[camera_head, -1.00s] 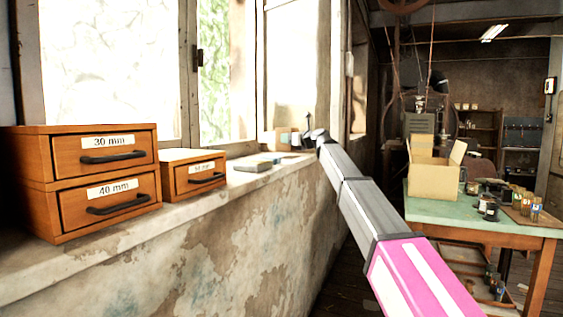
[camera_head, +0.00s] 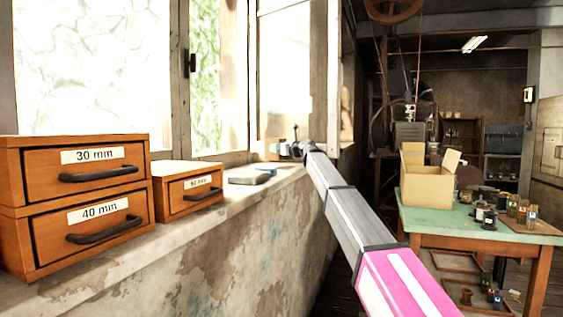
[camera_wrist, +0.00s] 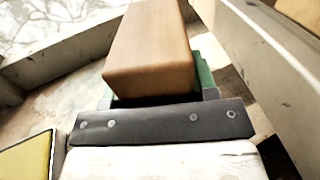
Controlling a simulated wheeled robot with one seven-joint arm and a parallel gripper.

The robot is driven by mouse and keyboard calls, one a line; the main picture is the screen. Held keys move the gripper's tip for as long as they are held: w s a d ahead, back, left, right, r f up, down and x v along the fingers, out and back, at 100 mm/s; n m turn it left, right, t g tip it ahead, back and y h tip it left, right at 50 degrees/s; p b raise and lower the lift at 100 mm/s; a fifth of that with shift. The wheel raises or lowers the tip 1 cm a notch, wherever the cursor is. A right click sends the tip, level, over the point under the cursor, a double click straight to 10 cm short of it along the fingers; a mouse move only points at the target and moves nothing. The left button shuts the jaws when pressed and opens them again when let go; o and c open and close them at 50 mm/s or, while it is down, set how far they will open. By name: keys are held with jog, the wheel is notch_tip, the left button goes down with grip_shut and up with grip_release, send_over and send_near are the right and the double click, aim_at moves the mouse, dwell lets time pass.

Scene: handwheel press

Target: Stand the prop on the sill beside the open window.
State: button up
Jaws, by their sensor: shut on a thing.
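My gripper (camera_wrist: 170,100) is shut on a wooden block, which I take as the prop (camera_wrist: 150,50). Green shows beside the block in the wrist view, and the block points away from my wrist. In the head view my gripper (camera_head: 297,148) is small and far along the sill (camera_head: 215,215), close to the window frame. A small tan patch shows just left of it. I cannot tell whether the block touches the sill. The window (camera_head: 90,70) has bright panes, with greenery showing through a gap (camera_head: 205,85).
Two stacked wooden drawers (camera_head: 80,200) and a smaller drawer box (camera_head: 188,188) stand on the near sill. A flat grey-blue item (camera_head: 250,177) lies beyond them. A green table (camera_head: 420,217) with an open carton (camera_head: 427,184) stands right. A yellow panel (camera_wrist: 25,160) shows in the wrist view.

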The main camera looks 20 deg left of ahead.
aim_at(282, 159)
jog(key=shift+w+d+f, duration=0.3)
jog(key=shift+w+f, duration=0.05)
jog(key=shift+w, duration=0.15)
jog(key=shift+w+d+f, duration=0.25)
jog(key=shift+w+f, duration=0.1)
jog(key=shift+w, duration=0.15)
jog(key=shift+f, duration=1.95)
jog(key=o, duration=1.1)
jog(key=shift+f, duration=0.1)
